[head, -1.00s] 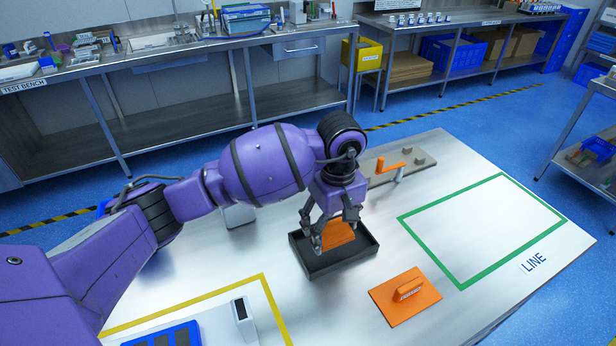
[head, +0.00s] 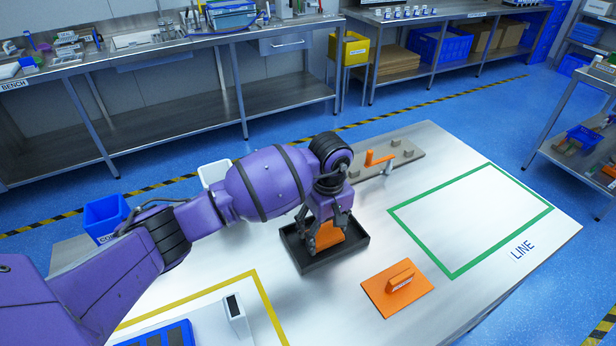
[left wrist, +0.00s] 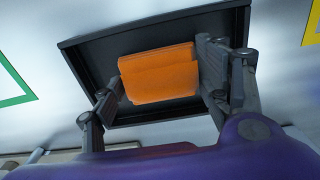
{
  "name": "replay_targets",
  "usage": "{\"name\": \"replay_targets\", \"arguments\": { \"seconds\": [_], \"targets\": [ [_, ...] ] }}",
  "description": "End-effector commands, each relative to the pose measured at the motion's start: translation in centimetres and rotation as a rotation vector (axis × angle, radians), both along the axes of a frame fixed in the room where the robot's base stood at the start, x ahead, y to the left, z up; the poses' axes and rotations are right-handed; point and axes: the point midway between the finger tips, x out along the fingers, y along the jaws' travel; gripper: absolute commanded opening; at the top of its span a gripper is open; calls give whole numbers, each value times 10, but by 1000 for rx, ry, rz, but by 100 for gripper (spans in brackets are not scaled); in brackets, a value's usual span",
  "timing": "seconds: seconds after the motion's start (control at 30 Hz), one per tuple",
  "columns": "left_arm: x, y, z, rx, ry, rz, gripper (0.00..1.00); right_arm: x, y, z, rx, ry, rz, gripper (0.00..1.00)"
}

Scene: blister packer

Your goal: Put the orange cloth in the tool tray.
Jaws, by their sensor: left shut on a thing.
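The orange cloth (head: 328,236) is between the fingers of my left gripper (head: 323,242), inside the outline of the black tool tray (head: 349,257). In the left wrist view the folded cloth (left wrist: 158,74) shows between the two fingers of the left gripper (left wrist: 162,80), with the tray (left wrist: 100,55) behind it. The left gripper is shut on the cloth and points down. I cannot tell whether the cloth touches the tray floor. My right gripper is not in view.
An orange plate with a handle (head: 398,290) lies right of the tray. A grey fixture with an orange lever (head: 380,160) stands behind it. A green-outlined area (head: 470,215) at the right is empty. A blue tray (head: 160,335) and a white device (head: 235,312) are at the front left.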

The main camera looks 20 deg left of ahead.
Motion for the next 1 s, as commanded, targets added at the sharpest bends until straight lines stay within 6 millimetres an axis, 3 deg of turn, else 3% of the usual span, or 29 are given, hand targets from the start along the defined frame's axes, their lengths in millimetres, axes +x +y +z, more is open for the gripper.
{"name": "replay_targets", "arguments": {
  "seconds": [0.03, 0.07, 0.2, 0.5, 0.67, 1.0],
  "targets": [
    [1, 0, -2, 1, -1, -1, 46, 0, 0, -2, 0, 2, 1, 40],
    [1, 0, -1, 0, -1, -1, 74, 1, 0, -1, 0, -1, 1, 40],
    [1, -1, 0, -1, -2, -1, 88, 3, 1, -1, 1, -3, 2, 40],
    [1, -1, 1, -1, -2, -1, 88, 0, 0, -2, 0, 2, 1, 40],
    [2, -1, 13, -1, -6, -1, 88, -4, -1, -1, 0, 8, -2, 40],
    [2, -1, 83, -1, -6, -2, 88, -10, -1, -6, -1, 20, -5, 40]
  ]
}}
